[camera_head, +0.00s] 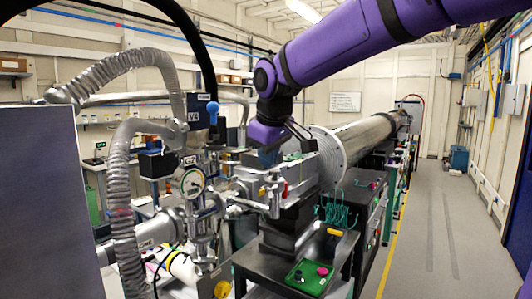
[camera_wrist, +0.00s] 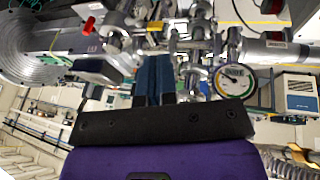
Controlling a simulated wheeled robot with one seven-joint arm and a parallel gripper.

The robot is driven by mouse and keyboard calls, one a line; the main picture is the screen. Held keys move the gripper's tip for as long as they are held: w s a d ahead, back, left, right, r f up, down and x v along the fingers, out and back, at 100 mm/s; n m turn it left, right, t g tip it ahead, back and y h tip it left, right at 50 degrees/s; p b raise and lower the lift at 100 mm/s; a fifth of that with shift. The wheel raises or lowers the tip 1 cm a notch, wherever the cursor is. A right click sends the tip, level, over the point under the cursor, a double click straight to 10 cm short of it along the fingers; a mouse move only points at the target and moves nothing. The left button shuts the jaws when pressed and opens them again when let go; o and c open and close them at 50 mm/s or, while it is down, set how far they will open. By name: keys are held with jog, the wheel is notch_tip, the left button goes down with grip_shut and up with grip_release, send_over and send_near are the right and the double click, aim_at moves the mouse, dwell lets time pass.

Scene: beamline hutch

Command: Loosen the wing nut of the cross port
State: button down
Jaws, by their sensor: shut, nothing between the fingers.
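The steel cross (camera_head: 203,222) stands below the round dial gauge (camera_head: 193,182) marked G2, left of the middle in the head view. In the wrist view, steel clamps and pipe joints (camera_wrist: 196,40) lie just beyond and right of the fingertips, with the gauge (camera_wrist: 235,80) beside them. I cannot pick out the wing nut for certain in either view. My gripper (camera_head: 270,157) points down over the beamline, to the right of the cross in the head view. Its two blue fingers (camera_wrist: 154,62) are together and empty in the wrist view.
A ribbed hose (camera_head: 122,195) hangs at left. The large beam pipe (camera_head: 365,137) runs back to the right. A green tray (camera_head: 309,284) sits on the dark bench. The aisle floor (camera_head: 440,230) at right is clear.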

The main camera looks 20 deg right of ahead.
send_over(273, 196)
jog(key=s+a, duration=0.2)
jog(key=a, duration=0.1)
notch_tip(273, 196, down, 6)
jog(key=shift+w+d+f, duration=0.3)
jog(key=shift+d+f, duration=0.3)
jog(key=shift+f, duration=0.05)
jog(key=shift+w+d+f, duration=0.3)
jog(key=shift+d+f, duration=0.3)
jog(key=shift+d+f+h, duration=0.25)
jog(key=shift+f+h, duration=0.15)
jog(key=shift+h, duration=0.1)
jog(key=shift+s+f+t+h, duration=0.15)
jog(key=shift+t+h, duration=0.25)
jog(key=shift+t, duration=0.2)
jog(key=shift+a+f+t+h, duration=0.1)
jog(key=shift+t+h, duration=0.3)
jog(key=shift+h, duration=0.1)
jog(key=shift+a+f+n, duration=0.1)
jog(key=shift+f+n, duration=0.2)
dwell(0.8)
jog(key=shift+r, duration=0.15)
